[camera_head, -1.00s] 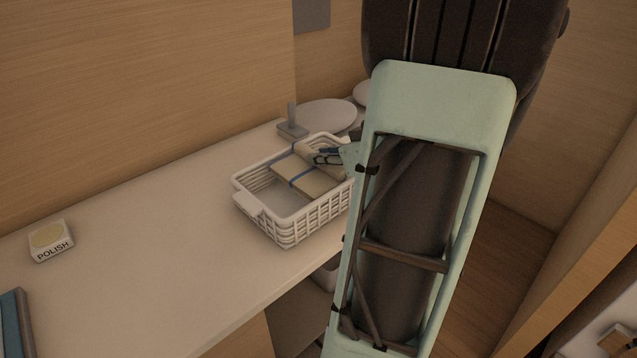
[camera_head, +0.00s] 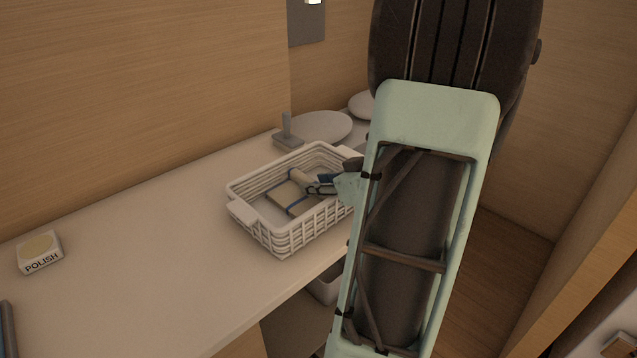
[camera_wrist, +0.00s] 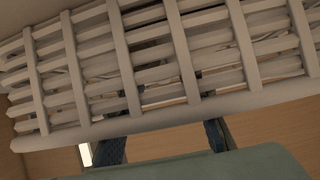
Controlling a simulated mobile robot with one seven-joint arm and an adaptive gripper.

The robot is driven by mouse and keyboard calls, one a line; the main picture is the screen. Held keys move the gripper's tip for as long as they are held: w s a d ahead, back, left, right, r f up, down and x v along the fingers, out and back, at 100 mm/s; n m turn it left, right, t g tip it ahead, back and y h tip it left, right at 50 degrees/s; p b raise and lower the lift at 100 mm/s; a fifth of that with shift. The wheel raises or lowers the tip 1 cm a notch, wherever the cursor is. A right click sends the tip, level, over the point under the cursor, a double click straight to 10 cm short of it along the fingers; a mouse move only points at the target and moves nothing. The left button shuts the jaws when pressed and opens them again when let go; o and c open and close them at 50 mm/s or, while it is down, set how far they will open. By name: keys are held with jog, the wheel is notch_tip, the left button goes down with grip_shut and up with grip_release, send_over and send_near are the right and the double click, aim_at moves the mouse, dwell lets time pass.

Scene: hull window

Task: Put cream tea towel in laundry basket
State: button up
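The cream tea towel (camera_head: 287,195), folded and with a blue stripe, lies low inside the white laundry basket (camera_head: 285,238) on the counter. One part of it rises beside my fingertips. My gripper (camera_head: 312,186) reaches into the basket over its right side, with its tips at the towel. Whether the fingers are closed on the towel cannot be made out. In the wrist view the basket's slatted wall (camera_wrist: 150,60) fills the upper part and hides the fingertips and most of what is inside. The finger bases show below its rim.
A white polish box (camera_head: 40,252) stands at the left of the counter (camera_head: 150,255). Behind the basket are a grey stand (camera_head: 287,133) and round pale plates (camera_head: 322,126). A wooden wall runs along the back.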

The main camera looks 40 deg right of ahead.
jog(key=shift+r, duration=0.25)
jog(key=p+v, duration=0.2)
jog(key=v, duration=1)
jog(key=shift+p, duration=0.35)
jog(key=shift+w+d, duration=0.1)
